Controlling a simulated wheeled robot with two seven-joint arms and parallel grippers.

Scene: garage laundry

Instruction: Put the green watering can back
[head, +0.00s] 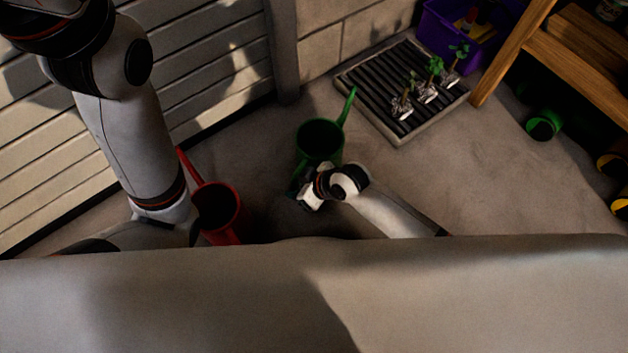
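The green watering can (319,139) stands upright on the concrete floor in the middle of the head view, its spout pointing up and to the right. My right gripper (300,190) is at the near side of the can, by its handle. The fingers are small and dark there, so I cannot tell whether they are closed on the handle. My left arm comes down from the upper left, and its gripper is not visible.
A red watering can (217,205) stands to the left, close to my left arm. A black slatted tray (376,88) with three seedlings lies at the back, beside a purple crate (438,28). A wooden shelf (570,65) is at right, with a green container (543,125) below. Floor between is clear.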

